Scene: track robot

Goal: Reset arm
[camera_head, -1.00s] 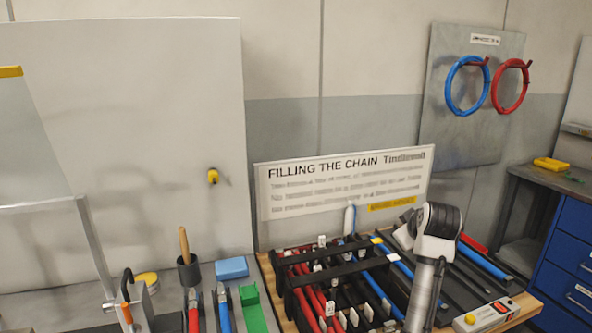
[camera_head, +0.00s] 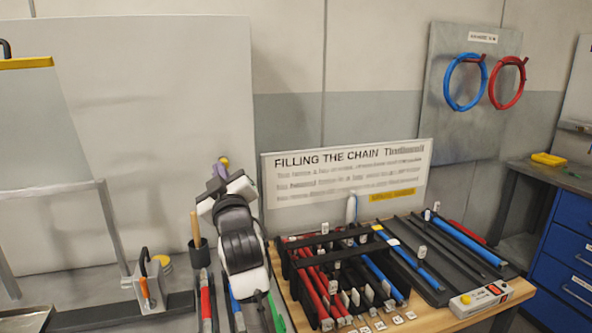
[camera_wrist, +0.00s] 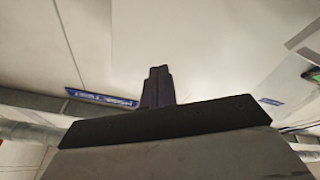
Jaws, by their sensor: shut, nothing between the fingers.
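My gripper shows in the wrist view (camera_wrist: 158,85), its dark fingers pressed together with nothing between them. It points up toward a pale ceiling or wall. In the head view my white and black arm rises at the middle left, in front of the pale panel and over the tool bench. The gripper's fingers cannot be made out clearly there. The arm is apart from the black rack (camera_head: 335,262) of red and blue cables, which stands to its right.
A sign (camera_head: 345,172) stands behind the rack. A control box with a yellow button (camera_head: 480,299) sits at the bench's front right. Blue drawers (camera_head: 570,270) stand at far right.

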